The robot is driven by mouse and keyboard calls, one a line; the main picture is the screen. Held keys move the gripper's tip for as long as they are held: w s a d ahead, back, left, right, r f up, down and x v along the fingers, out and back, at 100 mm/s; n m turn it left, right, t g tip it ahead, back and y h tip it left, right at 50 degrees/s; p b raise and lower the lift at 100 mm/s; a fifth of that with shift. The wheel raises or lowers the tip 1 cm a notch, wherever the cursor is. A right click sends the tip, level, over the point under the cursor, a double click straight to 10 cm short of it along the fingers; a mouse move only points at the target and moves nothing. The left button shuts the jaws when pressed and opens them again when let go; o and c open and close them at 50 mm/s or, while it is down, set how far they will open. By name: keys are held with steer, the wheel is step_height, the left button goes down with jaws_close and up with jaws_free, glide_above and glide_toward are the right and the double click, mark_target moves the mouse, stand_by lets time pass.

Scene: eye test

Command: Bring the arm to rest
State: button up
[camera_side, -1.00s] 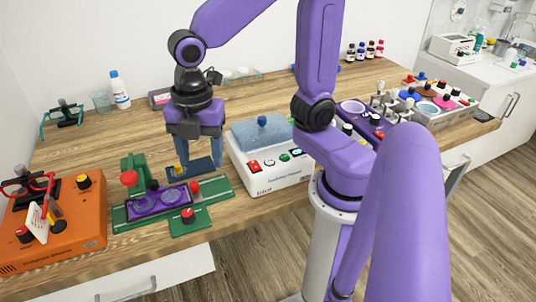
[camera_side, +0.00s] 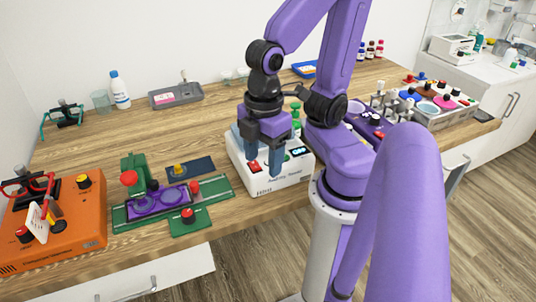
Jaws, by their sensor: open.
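Whether the fingertips touch the device cannot be told. My arm is bent, and it hides part of the device's top and back.
Left of the device is a dark blue mat (camera_side: 203,162) with a yellow knob (camera_side: 179,168). A green fixture (camera_side: 219,189) holds a purple plate (camera_side: 145,208). An orange box (camera_side: 85,233) stands at far left. A grey tray (camera_side: 187,96) lies behind. Bare wood shows between.

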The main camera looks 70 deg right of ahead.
steer(key=shift+s+d+f+m, duration=0.1)
steer(key=shift+s+d+m, duration=0.2)
steer(key=shift+s, duration=0.15)
stand_by(1.2)
